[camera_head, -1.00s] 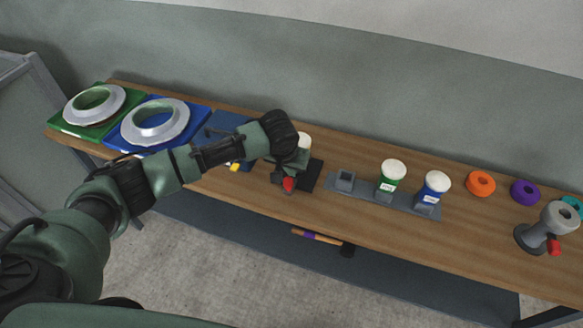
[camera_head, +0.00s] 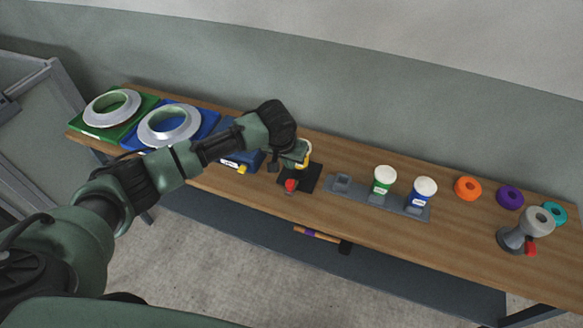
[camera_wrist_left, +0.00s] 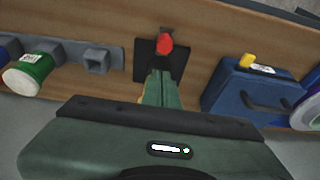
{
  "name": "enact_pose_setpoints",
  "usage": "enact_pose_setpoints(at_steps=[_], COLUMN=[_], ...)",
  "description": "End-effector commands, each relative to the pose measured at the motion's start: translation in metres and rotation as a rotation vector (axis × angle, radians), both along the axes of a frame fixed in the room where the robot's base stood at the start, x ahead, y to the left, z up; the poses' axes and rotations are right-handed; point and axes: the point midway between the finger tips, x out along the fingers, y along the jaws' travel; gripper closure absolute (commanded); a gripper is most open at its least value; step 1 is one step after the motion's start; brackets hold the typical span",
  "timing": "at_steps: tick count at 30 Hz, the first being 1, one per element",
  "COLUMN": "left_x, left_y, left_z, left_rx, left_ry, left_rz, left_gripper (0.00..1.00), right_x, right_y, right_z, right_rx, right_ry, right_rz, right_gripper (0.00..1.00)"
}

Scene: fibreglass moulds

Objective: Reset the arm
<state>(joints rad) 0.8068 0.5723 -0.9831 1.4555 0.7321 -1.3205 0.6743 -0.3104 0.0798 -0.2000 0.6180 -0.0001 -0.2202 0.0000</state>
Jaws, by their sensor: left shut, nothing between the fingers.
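My left arm comes in from the left, and its gripper (camera_head: 300,160) is over the bench, beside the far part of a black square pad (camera_head: 303,180). Its fingers are shut and empty. In the left wrist view the closed green fingers (camera_wrist_left: 160,85) point at the black pad (camera_wrist_left: 146,62), where a red knob (camera_wrist_left: 165,43) stands. The red knob (camera_head: 291,185) shows in the head view too. A yellow-and-white thing (camera_head: 306,150) is partly hidden behind the gripper. My right gripper is not in view.
A wooden bench (camera_head: 400,240) carries green (camera_head: 97,130) and blue trays with metal rings, and a blue box (camera_head: 240,162). To the right are a grey rack (camera_head: 345,190) with green-labelled (camera_head: 383,180) and blue-labelled cups, coloured rings (camera_head: 468,188), and a grey device (camera_head: 515,240).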

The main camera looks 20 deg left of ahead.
Motion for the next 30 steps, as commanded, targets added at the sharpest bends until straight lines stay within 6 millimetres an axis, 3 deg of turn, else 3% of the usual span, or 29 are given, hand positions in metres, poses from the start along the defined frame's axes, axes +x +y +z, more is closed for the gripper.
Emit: enact_pose_setpoints(at_steps=[6,22,26,30], left_x=[0.005,0.003,-0.021,-0.074], left_y=[0.003,0.0,-0.025,-0.072], left_z=[0.01,0.009,-0.006,-0.029], left_rx=[-0.001,-0.002,-0.022,-0.07], left_ry=[-0.001,0.0,0.013,0.019], left_rz=[-0.001,-0.008,-0.074,-0.197], left_gripper=[1.0,1.0,1.0,1.0], right_x=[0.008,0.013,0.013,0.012], right_y=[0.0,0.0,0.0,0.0], right_z=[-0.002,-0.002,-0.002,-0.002], right_rx=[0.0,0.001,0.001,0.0], right_ry=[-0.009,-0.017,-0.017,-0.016], right_rz=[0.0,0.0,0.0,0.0], right_gripper=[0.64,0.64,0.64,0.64])
